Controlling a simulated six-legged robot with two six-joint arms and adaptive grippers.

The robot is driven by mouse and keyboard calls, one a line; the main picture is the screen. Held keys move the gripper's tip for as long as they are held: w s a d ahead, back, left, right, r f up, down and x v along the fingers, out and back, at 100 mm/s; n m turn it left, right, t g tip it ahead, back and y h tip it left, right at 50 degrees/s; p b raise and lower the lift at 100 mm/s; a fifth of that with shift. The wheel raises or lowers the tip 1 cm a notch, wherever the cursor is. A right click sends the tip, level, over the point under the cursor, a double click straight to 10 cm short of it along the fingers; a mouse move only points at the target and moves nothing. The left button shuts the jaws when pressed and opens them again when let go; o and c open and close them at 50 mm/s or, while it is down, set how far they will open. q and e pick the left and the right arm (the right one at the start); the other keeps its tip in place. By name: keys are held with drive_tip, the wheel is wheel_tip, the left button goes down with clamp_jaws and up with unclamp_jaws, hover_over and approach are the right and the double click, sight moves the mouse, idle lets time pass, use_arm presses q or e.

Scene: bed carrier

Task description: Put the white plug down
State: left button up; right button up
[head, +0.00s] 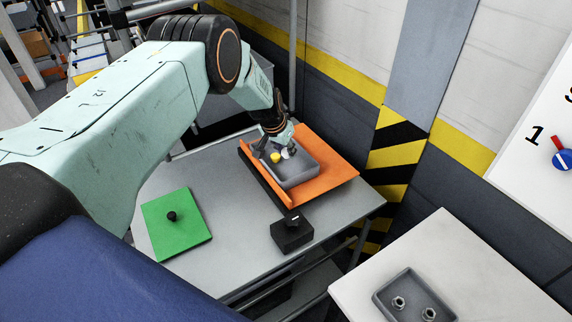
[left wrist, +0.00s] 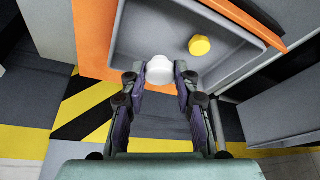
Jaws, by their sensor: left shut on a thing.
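The white plug (left wrist: 160,70) is between the fingertips of my left gripper (left wrist: 160,80), which is shut on it. In the head view the white plug (head: 286,153) shows small beside my left gripper (head: 275,143), at a grey tray (head: 294,178). In the left wrist view the plug overlaps the near edge of the tray (left wrist: 140,40). I cannot tell whether it touches the tray. A yellow plug (left wrist: 200,46) lies in the tray, apart from the white one; it also shows in the head view (head: 275,157). My right gripper is not in view.
The grey tray is on an orange board (head: 338,172) on a grey table (head: 232,220). A green board with a black knob (head: 171,215) and a black box (head: 292,235) share the table. A second tray (head: 414,305) with two metal fittings is on a white table at lower right.

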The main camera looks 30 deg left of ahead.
sight(287, 172)
use_arm(q)
drive_tip(key=f, duration=0.1)
drive_tip(key=f+b, duration=0.1)
drive_tip(key=f, duration=0.1)
drive_tip(key=shift+a+f, duration=0.3)
drive_tip(key=shift+f, duration=0.05)
drive_tip(key=shift+s+d+f+b, duration=0.1)
drive_tip(key=shift+d+f+b, duration=0.3)
drive_tip(key=shift+f+b, duration=0.85)
drive_tip(key=shift+f, duration=0.45)
drive_tip(key=shift+a+f, duration=0.2)
drive_tip(key=shift+a, duration=0.1)
drive_tip(key=shift+d+b, duration=0.3)
drive_tip(key=shift+b, duration=0.25)
drive_tip(key=o, duration=0.5)
drive_tip(key=shift+c, duration=0.2)
drive_tip(key=o, duration=0.4)
drive_tip(key=shift+a+f, duration=0.2)
drive_tip(key=shift+a, duration=0.05)
